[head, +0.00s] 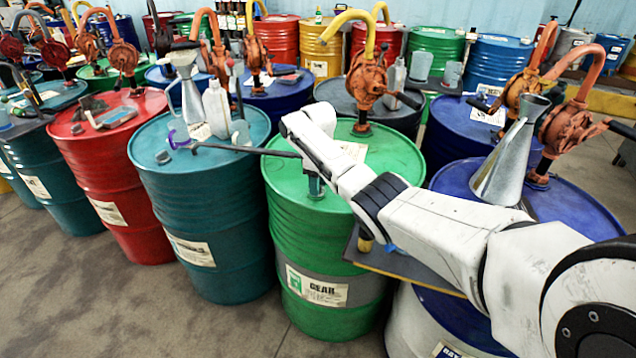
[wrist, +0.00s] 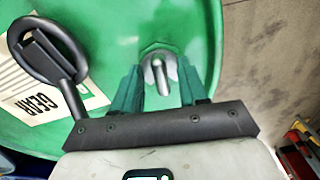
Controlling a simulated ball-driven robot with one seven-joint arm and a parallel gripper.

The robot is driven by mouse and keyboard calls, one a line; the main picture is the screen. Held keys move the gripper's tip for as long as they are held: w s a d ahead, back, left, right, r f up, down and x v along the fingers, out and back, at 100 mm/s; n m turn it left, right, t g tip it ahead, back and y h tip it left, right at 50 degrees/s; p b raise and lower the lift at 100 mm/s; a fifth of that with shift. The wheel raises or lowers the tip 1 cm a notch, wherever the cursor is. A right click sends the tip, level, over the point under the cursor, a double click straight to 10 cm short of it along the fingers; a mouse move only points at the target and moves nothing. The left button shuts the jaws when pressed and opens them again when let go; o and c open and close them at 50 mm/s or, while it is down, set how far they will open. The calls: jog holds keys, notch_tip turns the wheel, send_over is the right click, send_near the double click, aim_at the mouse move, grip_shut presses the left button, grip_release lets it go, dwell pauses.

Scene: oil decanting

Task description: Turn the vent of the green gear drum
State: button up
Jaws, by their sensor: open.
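The green gear drum (head: 318,245) stands upright near the middle of the head view, with a GEAR label on its front. Its lid (wrist: 110,25) fills much of the wrist view. The vent (wrist: 160,74), a small grey metal piece on a pale round base, shows between my two fingers. My gripper (head: 315,187) is over the front part of the lid, fingers pointing down. In the wrist view my gripper (wrist: 160,87) is open, with one teal finger on each side of the vent. I cannot tell whether they touch it. The head view hides the vent behind the fingers.
An orange pump with a yellow spout (head: 368,80) stands at the lid's back. A teal drum (head: 205,215) with a funnel and jugs is left; a blue drum (head: 570,200) is right. A dark ring-shaped piece (wrist: 45,48) is left of my fingers. Floor is clear in front.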

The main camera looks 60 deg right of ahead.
grip_shut()
dwell(0.6)
jog(key=m+p, duration=0.1)
jog(key=m, duration=0.2)
jog(key=shift+a+m, duration=0.15)
jog(key=shift+m, duration=0.25)
jog(key=m, duration=0.5)
jog(key=shift+w+a+p, duration=0.1)
jog(key=shift+w+p, duration=0.05)
jog(key=shift+p, duration=0.15)
jog(key=m, duration=0.5)
jog(key=shift+w+m, duration=0.1)
jog(key=shift+m, duration=0.3)
jog(key=shift+m+b, duration=0.45)
jog(key=shift+m, duration=1.05)
jog(key=shift+w, duration=0.1)
